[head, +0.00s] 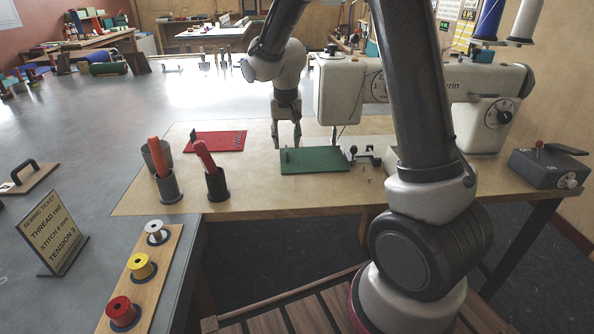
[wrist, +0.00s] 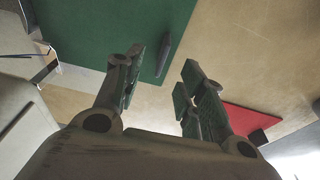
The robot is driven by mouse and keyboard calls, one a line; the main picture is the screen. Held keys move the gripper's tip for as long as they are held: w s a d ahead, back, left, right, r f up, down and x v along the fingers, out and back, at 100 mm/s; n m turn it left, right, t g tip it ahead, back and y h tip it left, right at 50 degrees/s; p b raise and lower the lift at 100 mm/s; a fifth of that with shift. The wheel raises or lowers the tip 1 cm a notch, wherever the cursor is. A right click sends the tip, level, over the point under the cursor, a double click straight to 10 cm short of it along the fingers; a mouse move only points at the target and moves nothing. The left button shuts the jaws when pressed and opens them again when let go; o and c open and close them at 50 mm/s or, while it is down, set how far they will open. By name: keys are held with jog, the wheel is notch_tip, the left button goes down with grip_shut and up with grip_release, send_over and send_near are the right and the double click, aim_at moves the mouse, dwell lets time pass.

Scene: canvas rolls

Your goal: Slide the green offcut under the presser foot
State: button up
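The green offcut (head: 314,160) lies flat on the wooden table, just left of the sewing machine's needle area. A small dark upright peg (head: 287,156) stands near its left edge; the peg also shows in the wrist view (wrist: 163,54). The offcut fills the upper left of the wrist view (wrist: 90,35). The presser foot (head: 350,153) is small at the machine's base, and its detail is hard to make out. My gripper (head: 287,145) points down beside the offcut's left edge. In the wrist view (wrist: 160,85) its fingers are apart with nothing between them.
A red offcut (head: 215,141) lies to the left. Two dark cups (head: 168,188) (head: 217,184) with red and orange handles stand at the front left. The white sewing machine (head: 340,88) is at the right. A grey control box (head: 545,168) sits at the table's right end. The table between the red and green pieces is clear.

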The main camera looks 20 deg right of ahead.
notch_tip(320, 180, up, 11)
jog(key=s, duration=0.2)
jog(key=s+d+r+n, duration=0.1)
jog(key=s+d, duration=0.1)
jog(key=s, duration=0.7)
jog(key=s+d+r+n+t, duration=0.1)
jog(key=s+d+r, duration=0.1)
jog(key=s, duration=0.8)
jog(key=s+d+r+n+t, duration=0.1)
jog(key=s+d, duration=0.3)
jog(key=s, duration=0.6)
jog(key=shift+s+d+r+n+y, duration=0.2)
jog(key=shift+d+r+n+y, duration=0.05)
jog(key=shift+r+n+y, duration=0.05)
